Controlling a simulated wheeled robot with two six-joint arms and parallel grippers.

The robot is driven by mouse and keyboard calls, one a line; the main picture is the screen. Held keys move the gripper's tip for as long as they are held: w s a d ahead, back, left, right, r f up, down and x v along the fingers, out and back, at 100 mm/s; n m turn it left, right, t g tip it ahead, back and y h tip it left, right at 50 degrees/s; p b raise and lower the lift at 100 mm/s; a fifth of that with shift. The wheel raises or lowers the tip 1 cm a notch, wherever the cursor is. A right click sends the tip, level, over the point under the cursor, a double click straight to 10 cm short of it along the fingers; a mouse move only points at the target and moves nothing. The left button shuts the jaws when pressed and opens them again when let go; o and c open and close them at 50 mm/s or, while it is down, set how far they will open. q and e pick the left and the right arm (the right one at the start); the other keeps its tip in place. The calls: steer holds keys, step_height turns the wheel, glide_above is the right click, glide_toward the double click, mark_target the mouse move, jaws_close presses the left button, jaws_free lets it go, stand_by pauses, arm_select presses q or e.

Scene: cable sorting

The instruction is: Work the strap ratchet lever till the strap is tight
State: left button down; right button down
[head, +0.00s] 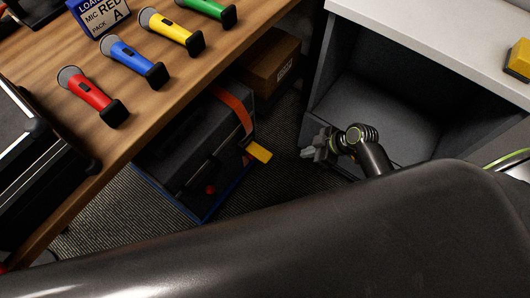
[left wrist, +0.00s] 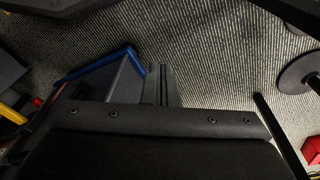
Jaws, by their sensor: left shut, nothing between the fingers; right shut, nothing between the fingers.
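A black case (head: 185,150) stands on a blue-edged base (head: 165,192) on the floor, below the wooden table. An orange strap (head: 233,108) runs over its right end. A yellow lever (head: 259,152) sticks out at the strap's lower end; a yellow piece (left wrist: 12,114), probably this lever, is at the left edge of the left wrist view. My right gripper (head: 312,150) is shut and empty, to the right of the lever and apart from it. My left gripper (left wrist: 159,86) shows partly in the left wrist view, shut and empty above the carpet; the head view does not show it.
The wooden table (head: 160,112) holds several coloured microphones and a blue sign (head: 98,14). A cardboard box (head: 271,68) stands behind the case. A grey open cabinet (head: 390,100) is at the right, near my right gripper. A dark round base (left wrist: 300,74) stands on the carpet.

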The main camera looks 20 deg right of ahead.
arm_select(q)
steer(key=shift+s+a+f+g, duration=0.1)
steer(key=shift+s+f+g, duration=0.2)
steer(key=shift+f, duration=0.1)
arm_select(e)
steer(key=v, duration=0.3)
steer(key=shift+s+d+r, duration=0.15)
steer(key=shift+r, duration=0.1)
stand_by(0.4)
